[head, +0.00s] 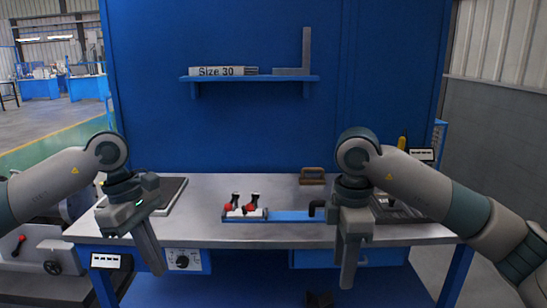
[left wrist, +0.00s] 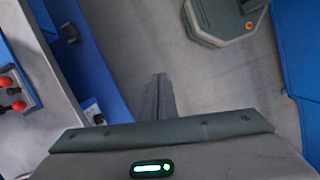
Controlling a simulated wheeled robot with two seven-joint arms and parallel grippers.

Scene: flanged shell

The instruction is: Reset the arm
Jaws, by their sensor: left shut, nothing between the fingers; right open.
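My left gripper (head: 157,268) hangs pointing down in front of the bench's front edge at the left in the head view. Its fingers are together with nothing between them, and they also show in the left wrist view (left wrist: 160,85). My right gripper (head: 347,282) hangs pointing down in front of the bench at the right of centre. It holds nothing visible; its fingers overlap from this angle. A blue fixture (head: 295,216) with red-knobbed clamps (head: 243,208) lies on the bench between the two arms. No flanged shell can be made out.
The grey workbench (head: 210,234) stands below a blue back panel with a shelf (head: 250,78). A dark tray (head: 172,194) lies at the left, a brown-handled item (head: 312,176) at the back. My right arm partly hides dark items on the right. The bench's middle front is clear.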

